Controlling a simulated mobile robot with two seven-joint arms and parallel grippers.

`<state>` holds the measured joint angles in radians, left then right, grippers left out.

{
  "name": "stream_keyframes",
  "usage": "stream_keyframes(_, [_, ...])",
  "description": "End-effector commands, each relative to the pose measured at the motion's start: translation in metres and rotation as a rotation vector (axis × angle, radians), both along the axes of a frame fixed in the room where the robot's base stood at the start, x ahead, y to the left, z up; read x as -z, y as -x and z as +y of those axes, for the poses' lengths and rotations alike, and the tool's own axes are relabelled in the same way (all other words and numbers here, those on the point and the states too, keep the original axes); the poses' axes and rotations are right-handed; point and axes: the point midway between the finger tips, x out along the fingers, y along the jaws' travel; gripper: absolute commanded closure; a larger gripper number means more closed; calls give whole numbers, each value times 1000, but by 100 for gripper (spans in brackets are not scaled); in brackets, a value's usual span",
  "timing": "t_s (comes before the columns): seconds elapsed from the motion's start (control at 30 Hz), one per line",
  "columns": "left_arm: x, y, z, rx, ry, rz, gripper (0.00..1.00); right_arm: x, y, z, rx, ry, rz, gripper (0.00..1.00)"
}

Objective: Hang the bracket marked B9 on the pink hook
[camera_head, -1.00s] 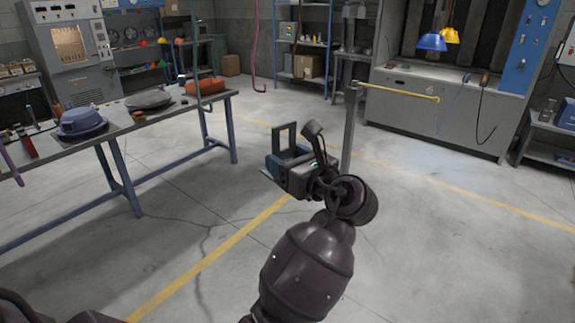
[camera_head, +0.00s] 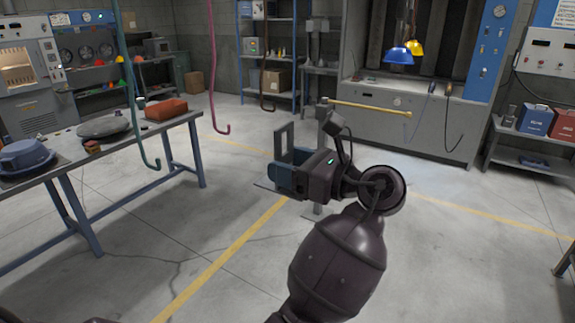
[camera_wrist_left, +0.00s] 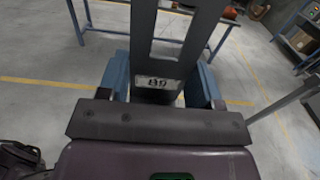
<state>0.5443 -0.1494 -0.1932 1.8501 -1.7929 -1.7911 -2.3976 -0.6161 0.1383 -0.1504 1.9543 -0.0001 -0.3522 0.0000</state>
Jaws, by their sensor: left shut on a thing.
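My left gripper (camera_head: 282,176) has blue fingers and is shut on a grey bracket (camera_head: 283,143) with a rectangular opening, held upright above the floor. In the left wrist view the bracket (camera_wrist_left: 178,48) stands between the two fingers, with a small white label whose blurred marking looks like B9. The pink hook (camera_head: 213,72) hangs as a long rod at the upper left of the head view, its curved tip low and turned right. The bracket is well apart from it, in the picture lower and to the right. My right gripper is not in view.
A teal hook (camera_head: 134,85) hangs by the workbench (camera_head: 158,122) at left, and a brown hook (camera_head: 264,75) hangs farther back. A post with a yellow bar (camera_head: 375,107) stands behind my left arm. Open floor lies between the bench and the arm.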

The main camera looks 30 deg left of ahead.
Motion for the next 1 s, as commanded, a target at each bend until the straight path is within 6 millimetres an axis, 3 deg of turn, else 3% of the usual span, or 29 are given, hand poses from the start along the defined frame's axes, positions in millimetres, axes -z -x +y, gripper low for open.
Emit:
stream_keyframes(0.27, [-1,0,6,-6,-2,-1,79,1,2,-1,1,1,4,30])
stream_keyframes(1.0, [3,-4,52,-5,-3,-1,79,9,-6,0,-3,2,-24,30])
